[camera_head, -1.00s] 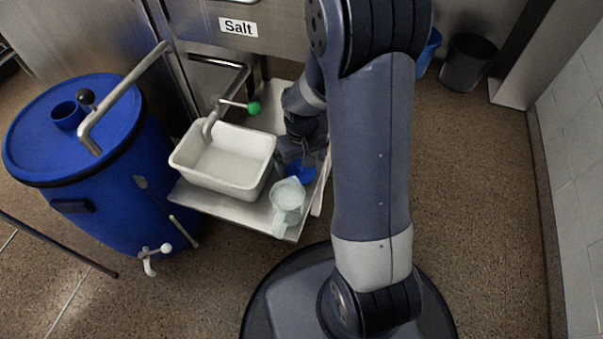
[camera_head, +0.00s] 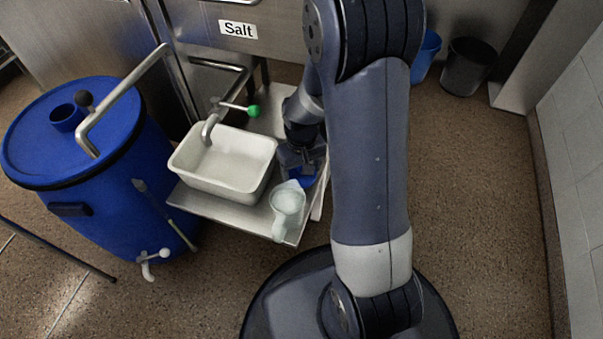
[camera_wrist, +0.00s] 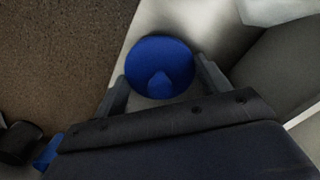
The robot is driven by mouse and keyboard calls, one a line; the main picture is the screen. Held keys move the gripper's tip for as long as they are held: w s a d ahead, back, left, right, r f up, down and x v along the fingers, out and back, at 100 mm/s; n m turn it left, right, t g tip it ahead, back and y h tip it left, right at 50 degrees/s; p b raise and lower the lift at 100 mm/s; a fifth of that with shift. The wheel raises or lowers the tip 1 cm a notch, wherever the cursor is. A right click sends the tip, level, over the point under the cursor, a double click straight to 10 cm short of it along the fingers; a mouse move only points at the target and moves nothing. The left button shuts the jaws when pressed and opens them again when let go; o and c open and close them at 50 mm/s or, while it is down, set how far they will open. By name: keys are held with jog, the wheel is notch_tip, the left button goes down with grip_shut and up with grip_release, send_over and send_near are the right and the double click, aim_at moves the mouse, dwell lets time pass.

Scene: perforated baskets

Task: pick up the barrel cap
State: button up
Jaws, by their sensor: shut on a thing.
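The blue barrel cap (camera_wrist: 158,62) is a round disc with a raised grip at its middle. In the wrist view it sits between the two fingers of my gripper (camera_wrist: 162,88), which is shut on it. In the head view the cap (camera_head: 303,181) shows in part below my gripper (camera_head: 299,168), over the metal shelf to the right of the white basin. The rest of the cap is hidden there by my gripper and the jug. The blue barrel (camera_head: 110,205) stands at the left, with a round opening (camera_head: 66,116) on its lid.
A clear jug (camera_head: 287,203) stands close in front of the cap on the metal shelf (camera_head: 243,219). The white basin (camera_head: 222,187) is left of my gripper, with a tap (camera_head: 210,127) behind it. Blue and dark bins (camera_head: 467,67) stand at the back right.

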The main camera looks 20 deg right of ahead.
aim_at(301, 167)
notch_tip(301, 167, up, 10)
jog(key=p, duration=0.4)
jog(key=shift+p, duration=0.3)
